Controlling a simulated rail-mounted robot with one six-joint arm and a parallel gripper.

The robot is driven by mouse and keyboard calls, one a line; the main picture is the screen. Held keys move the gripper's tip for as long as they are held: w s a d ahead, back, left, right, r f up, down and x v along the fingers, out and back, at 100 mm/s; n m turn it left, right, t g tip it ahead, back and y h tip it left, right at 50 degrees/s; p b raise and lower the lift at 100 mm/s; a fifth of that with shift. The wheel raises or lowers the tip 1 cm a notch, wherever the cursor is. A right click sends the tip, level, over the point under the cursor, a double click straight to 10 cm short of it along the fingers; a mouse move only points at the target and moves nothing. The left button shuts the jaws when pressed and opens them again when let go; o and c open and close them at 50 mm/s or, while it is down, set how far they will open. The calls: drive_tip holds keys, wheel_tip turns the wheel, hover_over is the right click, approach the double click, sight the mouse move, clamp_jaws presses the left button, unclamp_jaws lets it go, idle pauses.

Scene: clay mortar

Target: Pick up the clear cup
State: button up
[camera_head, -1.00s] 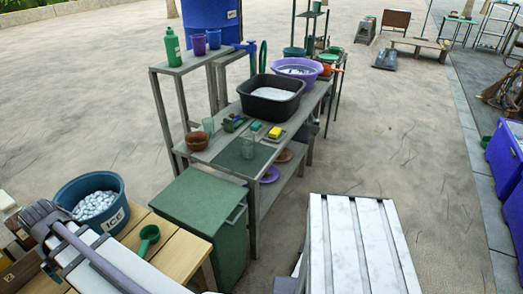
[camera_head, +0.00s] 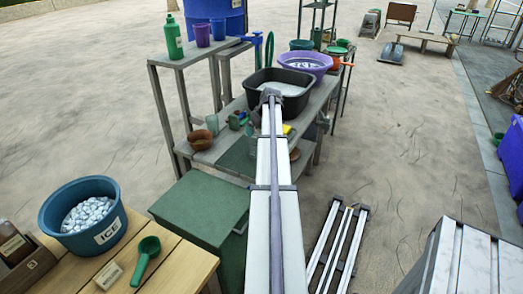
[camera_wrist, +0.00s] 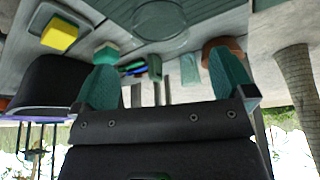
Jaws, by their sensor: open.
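The clear cup (camera_wrist: 160,22) shows at the top of the wrist view as a see-through round outline over the green mat. In the head view my arm covers most or all of its place on the mat. A second, greenish clear glass (camera_head: 212,124) stands beside the brown bowl at the table's left. My gripper (camera_wrist: 166,80) is open, its two teal-padded fingers wide apart with nothing held between them. The clear cup lies beyond the fingertips, apart from them. In the head view the fingers are hidden behind my arm.
The grey table holds a black basin (camera_head: 292,92), a brown bowl (camera_head: 200,140) and a purple tub (camera_head: 306,63). A yellow sponge (camera_wrist: 60,35) lies near the mat (camera_wrist: 115,10). A green bin (camera_head: 205,205) stands in front, with an ice bucket (camera_head: 80,218) at left.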

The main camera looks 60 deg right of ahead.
sight(256, 147)
drive_tip(key=b+x, duration=0.8)
drive_tip(key=x, duration=0.2)
drive_tip(key=shift+f, duration=0.15)
drive_tip(key=shift+r, duration=0.3)
drive_tip(key=c, duration=1)
